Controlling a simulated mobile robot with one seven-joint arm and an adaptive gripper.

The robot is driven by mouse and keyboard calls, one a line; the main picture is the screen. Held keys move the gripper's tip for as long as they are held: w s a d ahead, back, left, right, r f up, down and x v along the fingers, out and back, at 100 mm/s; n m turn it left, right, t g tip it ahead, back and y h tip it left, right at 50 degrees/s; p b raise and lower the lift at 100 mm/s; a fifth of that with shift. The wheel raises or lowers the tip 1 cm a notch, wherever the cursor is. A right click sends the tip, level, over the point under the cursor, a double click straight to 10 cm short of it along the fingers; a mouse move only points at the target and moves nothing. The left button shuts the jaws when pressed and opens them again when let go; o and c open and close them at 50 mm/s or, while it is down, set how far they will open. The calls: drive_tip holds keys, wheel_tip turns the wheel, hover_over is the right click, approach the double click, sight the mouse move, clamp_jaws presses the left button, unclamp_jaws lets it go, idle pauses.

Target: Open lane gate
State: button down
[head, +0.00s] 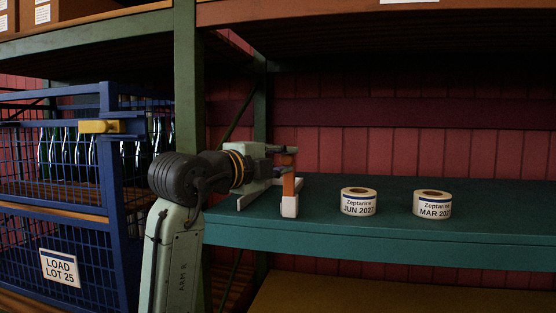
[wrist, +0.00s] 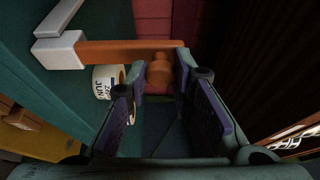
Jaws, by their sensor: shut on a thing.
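The lane gate (head: 289,187) is an orange bar with a pale end block, at the left part of the teal shelf. In the wrist view its orange bar (wrist: 115,52) runs from a white block (wrist: 62,50) on the left to a round orange knob (wrist: 159,72). My gripper (wrist: 160,75) has its two purple-padded fingers on either side of the knob and is shut on it. In the head view my gripper (head: 276,150) is at the upper end of the bar, partly hidden by my arm.
Two label rolls stand on the teal shelf (head: 300,237) right of the gate: JUN 2027 (head: 358,208) and MAR 202-something (head: 432,210). A blue mesh cage (head: 105,190) with bottles stands left. A green upright (head: 188,80) stands beside my arm. The shelf's right part is clear.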

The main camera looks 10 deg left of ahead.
idle(0.3)
drive_tip(key=c, duration=1.4)
unclamp_jaws()
drive_tip(key=shift+s, duration=0.1)
drive_tip(key=v, duration=1.2)
